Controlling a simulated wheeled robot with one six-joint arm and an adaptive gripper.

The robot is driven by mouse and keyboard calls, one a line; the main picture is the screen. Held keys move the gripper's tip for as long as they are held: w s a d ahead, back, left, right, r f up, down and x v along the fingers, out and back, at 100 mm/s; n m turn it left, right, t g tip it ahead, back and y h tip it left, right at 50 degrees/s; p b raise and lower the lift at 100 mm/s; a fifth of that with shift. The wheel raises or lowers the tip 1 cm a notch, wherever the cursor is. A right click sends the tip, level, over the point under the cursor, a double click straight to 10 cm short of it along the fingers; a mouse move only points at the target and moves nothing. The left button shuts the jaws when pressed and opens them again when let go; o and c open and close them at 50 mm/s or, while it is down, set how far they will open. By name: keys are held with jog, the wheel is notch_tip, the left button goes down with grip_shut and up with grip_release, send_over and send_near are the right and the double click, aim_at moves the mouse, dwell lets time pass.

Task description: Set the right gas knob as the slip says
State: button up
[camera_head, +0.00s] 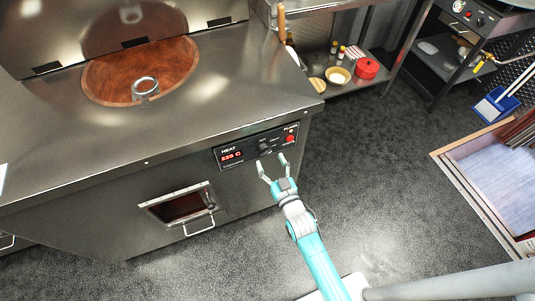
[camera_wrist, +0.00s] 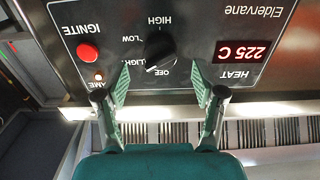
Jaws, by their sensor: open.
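A black control panel (camera_head: 257,147) is on the front of the steel tandoor counter. Its one visible black knob (camera_wrist: 160,48) has OFF, LIGHT, LOW and HIGH marks, upside down in the wrist view. Its white mark seems to lie between OFF and LIGHT, but I cannot tell exactly. The head view shows the knob (camera_head: 265,147) too. My gripper (camera_head: 273,163) is open and empty just in front of the panel, its fingers (camera_wrist: 159,94) spread either side of the knob's line, apart from it. A pale edge (camera_head: 2,178) at far left may be paper; no slip is readable.
The display (camera_wrist: 242,51) reads 225 C. A red IGNITE button (camera_wrist: 88,53) and a small glowing lamp (camera_wrist: 98,76) sit beside the knob. An oven door (camera_head: 182,206) with a handle is lower left. Dark floor (camera_head: 375,180) is open to the right.

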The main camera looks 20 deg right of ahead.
aim_at(267, 153)
jog(key=shift+w, duration=1.95)
jog(key=c, duration=1.1)
